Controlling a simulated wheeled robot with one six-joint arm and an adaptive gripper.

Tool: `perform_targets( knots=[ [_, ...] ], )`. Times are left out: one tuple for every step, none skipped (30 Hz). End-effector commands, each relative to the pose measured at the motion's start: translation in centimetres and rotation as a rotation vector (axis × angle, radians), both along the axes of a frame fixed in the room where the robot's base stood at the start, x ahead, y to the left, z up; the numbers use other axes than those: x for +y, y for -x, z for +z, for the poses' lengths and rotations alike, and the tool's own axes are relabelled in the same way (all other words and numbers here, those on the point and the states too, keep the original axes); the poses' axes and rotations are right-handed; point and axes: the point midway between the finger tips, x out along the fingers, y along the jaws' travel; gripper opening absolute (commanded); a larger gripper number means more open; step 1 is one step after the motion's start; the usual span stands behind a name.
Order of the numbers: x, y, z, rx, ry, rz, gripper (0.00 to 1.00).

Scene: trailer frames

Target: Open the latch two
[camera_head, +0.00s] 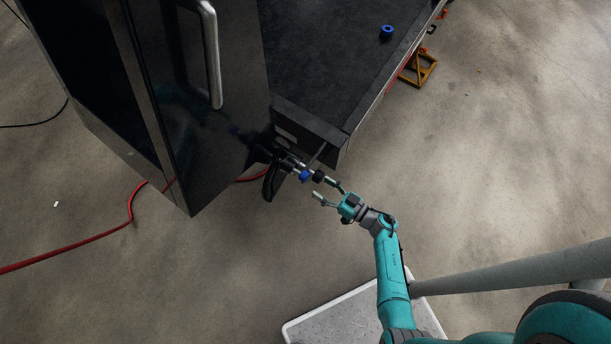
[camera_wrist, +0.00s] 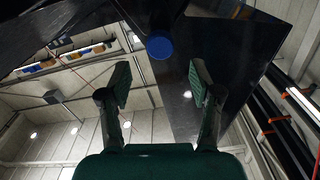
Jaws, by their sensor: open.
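A latch with a blue round end (camera_head: 305,175) sticks out by the lower corner of the dark trailer; a black-ended piece (camera_head: 318,176) is right beside it. I cannot tell which of them is latch two. My gripper (camera_head: 327,190) is open and empty, just right of and below these ends, with its fingers pointing toward them. In the wrist view a blue round end (camera_wrist: 159,46) lies ahead of my gripper (camera_wrist: 160,80), centred above the gap between the fingers. The fingers do not appear to touch it. The latch body behind the blue end is mostly hidden.
A dark door panel (camera_head: 160,110) with a grey handle (camera_head: 212,55) stands left of the latch. The black trailer bed (camera_head: 325,60) carries a small blue ring (camera_head: 387,31). A red hose (camera_head: 75,250) lies on the floor at left.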

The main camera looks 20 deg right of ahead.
Motion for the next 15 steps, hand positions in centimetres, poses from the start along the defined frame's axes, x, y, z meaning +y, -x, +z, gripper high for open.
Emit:
perform_targets(
  knots=[
    [0.5, -0.7, 0.0, -0.001, 0.0, 0.005, 0.64],
    [0.7, -1.1, 0.0, -0.001, 0.0, 0.004, 0.64],
    [1.1, -1.6, 0.0, -0.001, 0.0, 0.005, 0.64],
    [1.3, -2.0, 0.0, 0.0, 0.0, 0.005, 0.64],
    [1.5, -2.4, 0.0, -0.001, 0.0, 0.005, 0.64],
    [1.8, -2.9, 0.1, -0.002, 0.0, 0.004, 0.64],
    [2.0, -3.3, 0.0, -0.001, 0.0, 0.004, 0.64],
    [2.2, -3.7, 0.0, -0.001, 0.0, 0.004, 0.64],
    [2.5, -4.1, 0.0, -0.002, -0.001, 0.004, 0.64],
    [2.7, -4.4, 0.0, -0.001, 0.0, 0.003, 0.64],
    [2.9, -4.8, 0.0, -0.001, 0.0, 0.003, 0.64],
    [3.1, -5.2, 0.0, -0.001, 0.0, 0.003, 0.64],
    [3.2, -5.5, 0.0, -0.001, -0.001, 0.002, 0.64],
    [3.3, -5.7, 0.0, -0.001, -0.001, 0.001, 0.64],
    [3.5, -6.0, 0.0, -0.001, -0.001, 0.002, 0.64]
  ],
)
